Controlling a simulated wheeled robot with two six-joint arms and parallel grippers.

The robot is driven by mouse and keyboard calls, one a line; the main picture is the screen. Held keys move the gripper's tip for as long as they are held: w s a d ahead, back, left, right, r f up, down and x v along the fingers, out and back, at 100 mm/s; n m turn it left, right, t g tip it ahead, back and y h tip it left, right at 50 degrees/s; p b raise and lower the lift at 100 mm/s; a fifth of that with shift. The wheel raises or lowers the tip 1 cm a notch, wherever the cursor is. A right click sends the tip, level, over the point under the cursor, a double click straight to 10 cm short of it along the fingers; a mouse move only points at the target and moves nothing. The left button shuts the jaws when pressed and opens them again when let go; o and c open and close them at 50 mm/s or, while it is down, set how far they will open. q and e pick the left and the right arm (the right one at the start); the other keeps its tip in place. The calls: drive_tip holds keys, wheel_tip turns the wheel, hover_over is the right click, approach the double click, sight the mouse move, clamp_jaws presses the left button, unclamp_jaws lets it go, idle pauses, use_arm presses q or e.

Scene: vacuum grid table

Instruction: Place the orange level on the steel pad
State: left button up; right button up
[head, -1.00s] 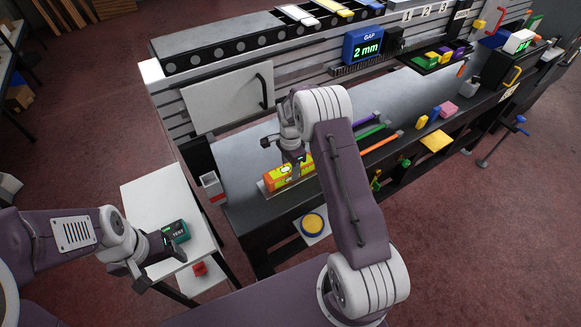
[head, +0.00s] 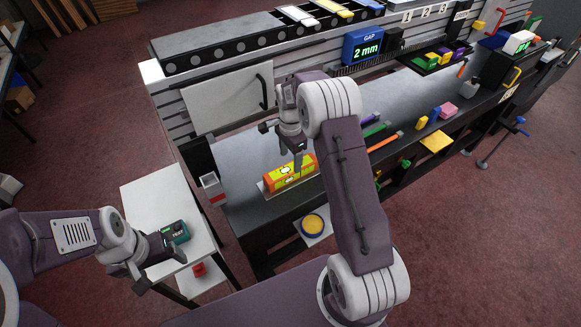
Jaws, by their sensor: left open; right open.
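The orange level (head: 283,176), with yellow-green patches, lies on a thin steel pad (head: 266,195) near the front edge of the dark table. Only the pad's left end and front rim show. My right gripper (head: 298,165) is open just above and behind the level's right half, fingers pointing down; whether a finger still touches the level cannot be told. My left gripper (head: 150,262) is open at the left, by a green and black tester (head: 175,232) on the white side table.
A white box (head: 212,188) stands at the table's left end. Purple, green and orange bars (head: 384,140) lie right of my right arm. A yellow-blue round button (head: 313,224) sits below the front edge. A GAP display (head: 363,48) stands behind.

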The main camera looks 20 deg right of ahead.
sight(291, 168)
wheel_tip(291, 168, up, 6)
drive_tip(key=s+a+n, duration=0.3)
drive_tip(key=s+n, duration=0.5)
drive_tip(key=s, duration=0.3)
drive_tip(key=s+a+f+n+t, duration=0.1)
drive_tip(key=s+a+n, duration=0.2)
drive_tip(key=s+n, duration=0.5)
drive_tip(key=s, duration=0.2)
drive_tip(key=shift+s+a, duration=0.3)
drive_tip(key=shift+s, duration=0.05)
